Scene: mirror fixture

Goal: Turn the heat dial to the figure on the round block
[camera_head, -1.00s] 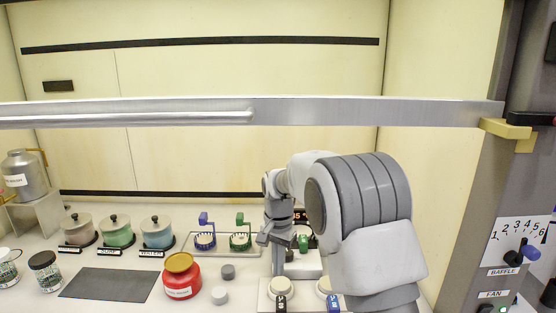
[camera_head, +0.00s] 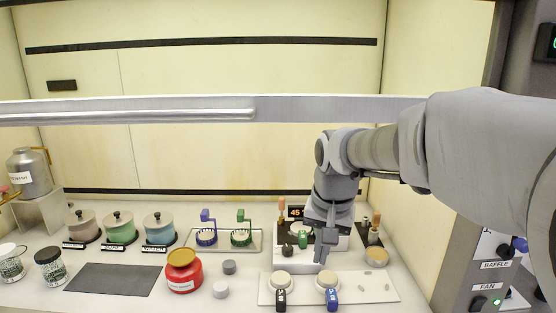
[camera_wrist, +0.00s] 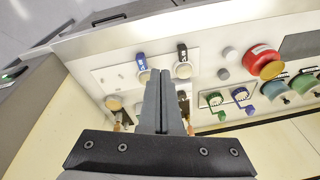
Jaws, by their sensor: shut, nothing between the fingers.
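A white heating unit (camera_head: 283,228) stands at the back right of the worktop, with an orange-lit display (camera_head: 296,212) that seems to read 45. A green knob (camera_head: 303,239) and a dark knob (camera_head: 287,249) are at its front; no label shows which is the heat dial. Two small grey round blocks (camera_head: 229,267) (camera_head: 220,290) stand beside the red jar; I cannot read a figure on either. My gripper (camera_head: 321,258) points down in front of the unit's right part, just right of the green knob, partly hiding the unit. In the wrist view my fingers (camera_wrist: 162,78) are together and empty.
A white plate (camera_head: 377,289) in front carries two round pieces with black (camera_head: 281,299) and blue (camera_head: 328,299) handles. The red jar (camera_head: 184,272) and lidded pots (camera_head: 118,228) stand left. A metal bar (camera_head: 200,110) crosses above. The baffle panel (camera_head: 494,265) is at right.

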